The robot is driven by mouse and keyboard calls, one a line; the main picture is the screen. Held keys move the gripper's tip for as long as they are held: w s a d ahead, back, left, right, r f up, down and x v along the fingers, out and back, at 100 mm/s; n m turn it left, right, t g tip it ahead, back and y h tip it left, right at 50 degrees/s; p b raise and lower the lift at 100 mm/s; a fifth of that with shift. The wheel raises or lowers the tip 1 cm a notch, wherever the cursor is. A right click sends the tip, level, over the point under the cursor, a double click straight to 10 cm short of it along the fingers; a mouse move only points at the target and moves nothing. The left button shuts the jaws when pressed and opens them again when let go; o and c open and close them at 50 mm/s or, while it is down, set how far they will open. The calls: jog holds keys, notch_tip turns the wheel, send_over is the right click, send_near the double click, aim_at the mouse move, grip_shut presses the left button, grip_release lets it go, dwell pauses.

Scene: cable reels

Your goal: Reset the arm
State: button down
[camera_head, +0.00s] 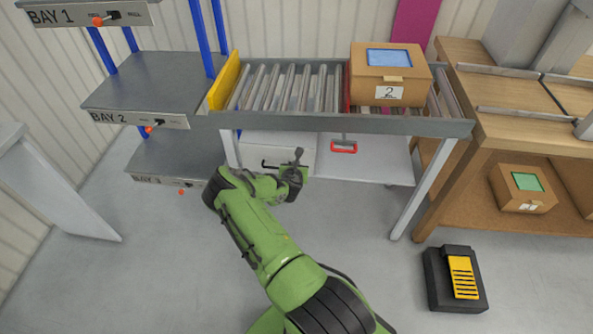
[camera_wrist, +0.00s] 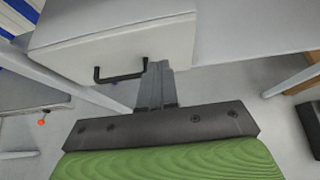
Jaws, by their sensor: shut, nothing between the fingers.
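My green arm reaches forward from the bottom of the head view. My gripper (camera_head: 298,156) is small there, in front of a white drawer unit under the roller conveyor. In the wrist view my gripper (camera_wrist: 157,68) is shut with nothing between its fingers. Its fingertips appear just right of the black handle (camera_wrist: 119,74) on the white drawer unit (camera_wrist: 130,40). I cannot tell the gap between fingertips and drawer front.
The roller conveyor (camera_head: 290,122) carries a cardboard box (camera_head: 385,92) labelled 2. A bay shelf (camera_head: 140,82) stands left, a wooden workbench (camera_head: 520,135) right with a box (camera_head: 522,190) on its lower shelf. A black and yellow pedal (camera_head: 455,279) lies on the floor. Floor at left is clear.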

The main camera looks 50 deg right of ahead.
jog(key=p+v, duration=0.1)
jog(key=v, duration=0.5)
jog(key=shift+s+r, duration=0.1)
jog(key=shift+s, duration=0.05)
